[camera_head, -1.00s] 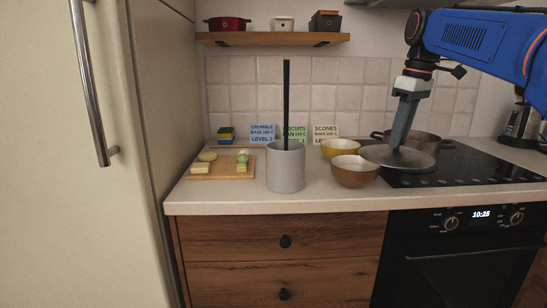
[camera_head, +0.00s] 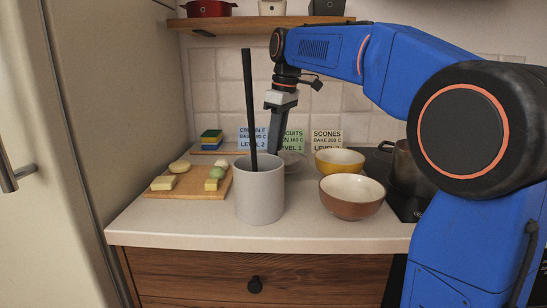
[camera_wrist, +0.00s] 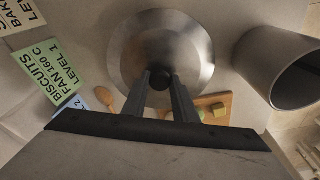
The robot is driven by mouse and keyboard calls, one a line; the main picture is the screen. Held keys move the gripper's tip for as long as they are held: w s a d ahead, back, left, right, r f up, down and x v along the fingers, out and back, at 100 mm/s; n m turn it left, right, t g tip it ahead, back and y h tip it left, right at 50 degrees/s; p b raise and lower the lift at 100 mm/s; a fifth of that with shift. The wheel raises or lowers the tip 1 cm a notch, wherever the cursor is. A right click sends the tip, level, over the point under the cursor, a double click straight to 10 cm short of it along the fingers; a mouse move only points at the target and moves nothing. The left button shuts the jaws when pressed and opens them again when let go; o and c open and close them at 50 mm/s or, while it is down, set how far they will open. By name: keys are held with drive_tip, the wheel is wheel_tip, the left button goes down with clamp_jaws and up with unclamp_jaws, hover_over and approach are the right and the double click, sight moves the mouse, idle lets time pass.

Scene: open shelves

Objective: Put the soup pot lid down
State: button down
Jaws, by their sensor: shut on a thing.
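The soup pot lid (camera_wrist: 190,48) is a round grey metal disc with a dark knob, seen from above in the wrist view. My gripper (camera_wrist: 161,80) is shut on its knob. In the head view my gripper (camera_head: 273,150) points down behind the grey cylinder, and part of the lid (camera_head: 294,162) shows between that cylinder and the yellow bowl. I cannot tell whether the lid touches the counter. The soup pot (camera_head: 404,172) stands uncovered on the hob at the right, partly hidden by my arm.
The grey cylinder (camera_head: 260,195) with a tall black stick stands close in front of the lid. A yellow bowl (camera_head: 339,162) and a brown bowl (camera_head: 351,198) are to the right. A cutting board (camera_head: 190,183) with food is to the left. Recipe cards (camera_head: 326,140) stand behind.

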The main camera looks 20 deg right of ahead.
sight(282, 157)
drive_tip(key=shift+f, duration=2.15)
drive_tip(key=shift+f, duration=0.1)
drive_tip(key=c, duration=1.4)
unclamp_jaws()
drive_tip(key=shift+c, duration=0.2)
wheel_tip(282, 157, up, 12)
drive_tip(key=s+d, duration=0.1)
drive_tip(key=shift+s+d, duration=0.15)
drive_tip(key=shift+d, duration=0.05)
drive_tip(key=shift+s, duration=0.1)
